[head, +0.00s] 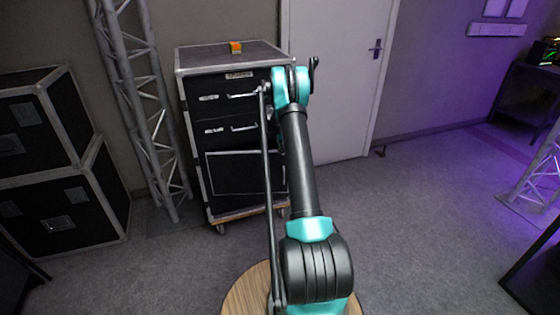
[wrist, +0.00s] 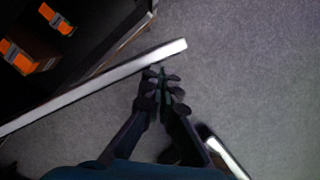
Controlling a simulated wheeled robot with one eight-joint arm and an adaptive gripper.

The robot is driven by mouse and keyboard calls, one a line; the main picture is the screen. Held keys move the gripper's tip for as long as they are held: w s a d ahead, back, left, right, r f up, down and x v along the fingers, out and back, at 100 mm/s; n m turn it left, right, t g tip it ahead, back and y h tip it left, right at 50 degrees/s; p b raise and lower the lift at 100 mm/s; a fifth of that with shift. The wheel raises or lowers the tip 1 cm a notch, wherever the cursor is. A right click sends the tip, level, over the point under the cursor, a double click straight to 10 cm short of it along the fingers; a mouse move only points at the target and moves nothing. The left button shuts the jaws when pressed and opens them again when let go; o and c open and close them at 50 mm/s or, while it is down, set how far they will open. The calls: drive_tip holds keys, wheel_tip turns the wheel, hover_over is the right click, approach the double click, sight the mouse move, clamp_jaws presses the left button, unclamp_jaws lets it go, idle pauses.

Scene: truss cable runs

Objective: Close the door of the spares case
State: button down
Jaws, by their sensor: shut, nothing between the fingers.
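The spares case (head: 232,58) is a black cabinet with metal edges, standing against the back wall in the head view. It has drawers with handles above and a framed dark panel (head: 232,178) below, partly hidden by my arm. In the wrist view, a long pale metal edge (wrist: 100,84), apparently the door's, runs diagonally, with the dark case interior beyond it. The door looks open there; how far I cannot tell. My gripper (wrist: 163,76) is shut and empty, its fingertips close to the edge's right end. Contact is unclear. The head view does not show the fingers clearly.
Orange-labelled boxes (wrist: 28,58) sit inside the case. A small orange block (head: 235,47) lies on its top. A truss (head: 140,90) stands left of the case, with stacked flight cases (head: 62,205) farther left. Grey floor (head: 420,210) is open to the right.

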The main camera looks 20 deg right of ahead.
drive_tip(key=w+d, duration=0.1)
drive_tip(key=w, duration=0.6)
drive_tip(key=shift+d, duration=0.3)
drive_tip(key=shift+s, duration=0.15)
